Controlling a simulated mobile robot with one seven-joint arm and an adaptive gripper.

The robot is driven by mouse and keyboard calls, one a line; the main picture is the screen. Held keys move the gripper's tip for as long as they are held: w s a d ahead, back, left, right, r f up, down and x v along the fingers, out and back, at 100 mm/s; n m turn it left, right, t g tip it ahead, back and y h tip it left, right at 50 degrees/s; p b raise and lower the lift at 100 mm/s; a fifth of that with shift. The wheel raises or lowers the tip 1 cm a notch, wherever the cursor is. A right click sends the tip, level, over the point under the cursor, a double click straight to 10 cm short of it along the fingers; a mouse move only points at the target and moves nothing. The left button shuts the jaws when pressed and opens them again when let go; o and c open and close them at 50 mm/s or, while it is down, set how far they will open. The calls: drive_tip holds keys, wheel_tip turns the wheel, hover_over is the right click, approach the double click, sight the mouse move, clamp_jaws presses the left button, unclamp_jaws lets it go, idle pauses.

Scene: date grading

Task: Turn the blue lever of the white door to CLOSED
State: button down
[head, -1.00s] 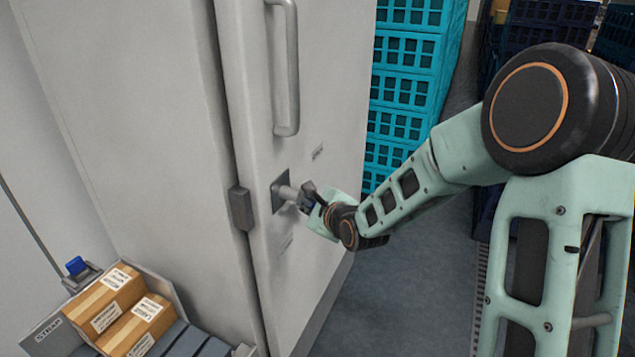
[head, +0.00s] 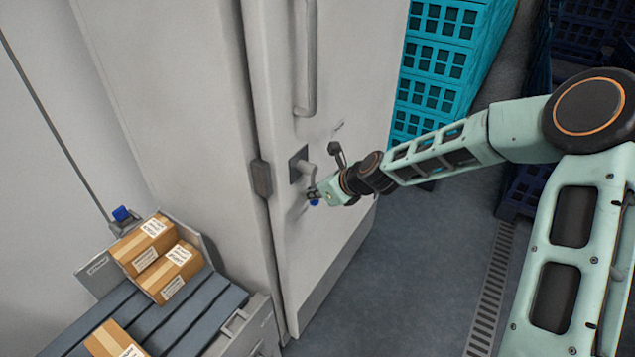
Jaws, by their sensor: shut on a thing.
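The white door (head: 345,75) stands upright in the middle of the head view and looks shut against its frame. The lever's grey shaft (head: 308,170) comes out of a dark square plate (head: 296,165) below the long door handle. A bit of the blue lever (head: 314,203) shows at my gripper's fingertips. My gripper (head: 315,194) is shut on the lever, just below and right of the plate. The fingers hide most of the blue part, so its exact angle is hard to tell. Small marks on the door by the lever are too small to read.
A roller conveyor (head: 205,297) with cardboard boxes (head: 145,243) is at the lower left, beside the door. Stacked turquoise crates (head: 440,60) stand behind the door. Dark blue crates (head: 585,45) are at the back right. The grey floor (head: 410,270) right of the door is clear.

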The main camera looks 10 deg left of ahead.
drive_tip(key=shift+s+f+g+p, duration=0.3)
drive_tip(key=shift+s+f+g, duration=0.15)
drive_tip(key=shift+s, duration=0.2)
drive_tip(key=c, duration=2.1)
unclamp_jaws()
drive_tip(key=shift+w, duration=0.1)
drive_tip(key=shift+a+r, duration=0.1)
drive_tip(key=shift+r, duration=0.1)
drive_tip(key=shift+r, duration=0.1)
drive_tip(key=shift+d+r, duration=0.2)
drive_tip(key=v, duration=1.1)
drive_tip(key=shift+d+f, duration=0.1)
drive_tip(key=shift+d, duration=0.2)
